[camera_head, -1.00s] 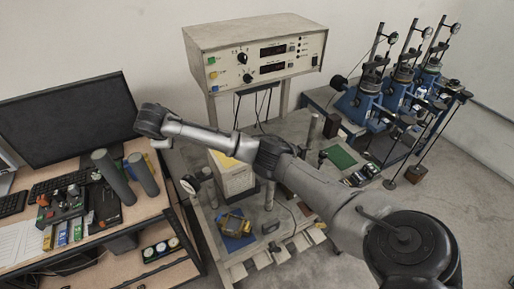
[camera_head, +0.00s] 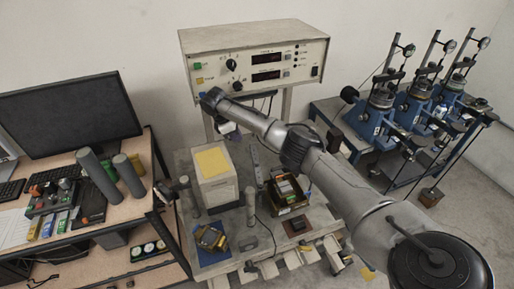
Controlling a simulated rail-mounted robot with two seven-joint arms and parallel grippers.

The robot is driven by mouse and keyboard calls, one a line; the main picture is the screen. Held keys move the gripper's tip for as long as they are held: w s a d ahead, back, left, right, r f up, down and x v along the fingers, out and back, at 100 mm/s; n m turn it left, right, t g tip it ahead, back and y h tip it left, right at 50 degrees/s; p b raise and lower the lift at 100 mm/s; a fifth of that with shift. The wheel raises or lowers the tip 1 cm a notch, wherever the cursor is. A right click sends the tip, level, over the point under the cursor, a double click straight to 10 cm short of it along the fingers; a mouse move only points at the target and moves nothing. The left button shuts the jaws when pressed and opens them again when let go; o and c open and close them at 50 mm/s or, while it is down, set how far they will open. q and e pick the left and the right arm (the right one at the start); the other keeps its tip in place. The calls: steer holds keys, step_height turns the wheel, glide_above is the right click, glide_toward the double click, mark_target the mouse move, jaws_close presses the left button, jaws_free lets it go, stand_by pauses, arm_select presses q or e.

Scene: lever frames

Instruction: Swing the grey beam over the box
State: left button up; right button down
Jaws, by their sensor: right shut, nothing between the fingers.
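A cream box with a yellow top (camera_head: 213,176) stands on the grey bench in the middle of the head view. A thin grey bar (camera_head: 256,164) shows just right of it; I cannot tell for certain that it is the grey beam. A dark open box holding small parts (camera_head: 288,193) sits further right, partly beside my arm. My right gripper (camera_head: 228,128) is shut and empty, above and behind the cream box, in front of the instrument console. Its fingers are small and partly hidden by the wrist. My left gripper is not in view.
An instrument console (camera_head: 257,62) stands behind the bench. Upright grey posts (camera_head: 250,206) and a yellow-and-dark device (camera_head: 209,238) stand on the bench. A desk with a monitor (camera_head: 68,118) is at left. Blue lever frames (camera_head: 413,108) stand at right.

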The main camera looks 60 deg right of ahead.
mark_target(257, 168)
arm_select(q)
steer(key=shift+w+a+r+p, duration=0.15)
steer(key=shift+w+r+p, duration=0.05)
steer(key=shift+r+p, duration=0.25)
arm_select(e)
steer(key=x, duration=1)
steer(key=shift+w+a, duration=0.1)
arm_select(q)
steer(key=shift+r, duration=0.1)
